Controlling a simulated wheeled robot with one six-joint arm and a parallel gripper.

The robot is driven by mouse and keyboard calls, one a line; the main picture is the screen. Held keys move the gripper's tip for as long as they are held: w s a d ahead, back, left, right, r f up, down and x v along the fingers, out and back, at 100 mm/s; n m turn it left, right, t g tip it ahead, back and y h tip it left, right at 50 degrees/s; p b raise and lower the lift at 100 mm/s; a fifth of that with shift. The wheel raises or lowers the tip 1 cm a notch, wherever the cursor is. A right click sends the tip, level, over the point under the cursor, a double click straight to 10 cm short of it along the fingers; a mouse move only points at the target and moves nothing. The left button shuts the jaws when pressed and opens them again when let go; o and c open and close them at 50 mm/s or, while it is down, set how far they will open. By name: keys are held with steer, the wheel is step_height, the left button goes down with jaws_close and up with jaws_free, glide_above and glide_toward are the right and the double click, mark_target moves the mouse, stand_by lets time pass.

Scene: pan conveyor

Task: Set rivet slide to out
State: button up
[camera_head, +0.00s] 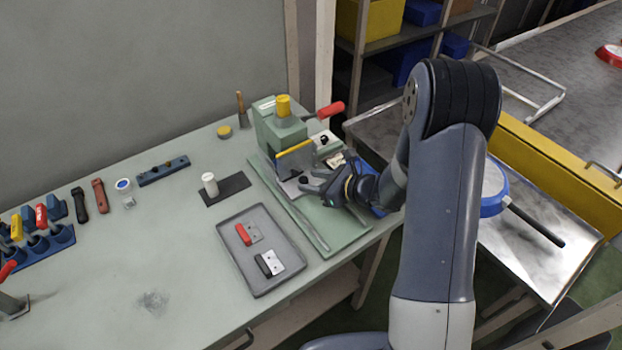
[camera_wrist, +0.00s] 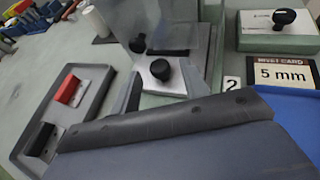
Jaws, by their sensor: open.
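I see no label naming the rivet slide. In the wrist view, a black round knob (camera_wrist: 161,69) stands on a pale plate in front of a clear guard (camera_wrist: 185,45). A second black knob (camera_wrist: 285,17) sits on a pale plate on a green block at the upper right; it also shows in the head view (camera_head: 323,140). Which knob belongs to the slide I cannot tell. My gripper (camera_head: 322,187) is open and empty, at the front of the green press (camera_head: 280,128), close to the plate with the first knob. A dark grey part of mine hides the lower wrist view.
A card reading "RIVET CARD 5 mm" (camera_wrist: 284,74) lies beside a "2" label. A grey tray (camera_head: 243,278) holds a red-handled and a black-handled piece. The press has a red-handled lever (camera_head: 330,110) and yellow-edged guard. The bench's left front is mostly clear.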

steer(key=shift+w+a+f, duration=0.2)
steer(key=shift+w+a, duration=0.05)
steer(key=shift+a, duration=0.2)
jaws_close()
stand_by(0.4)
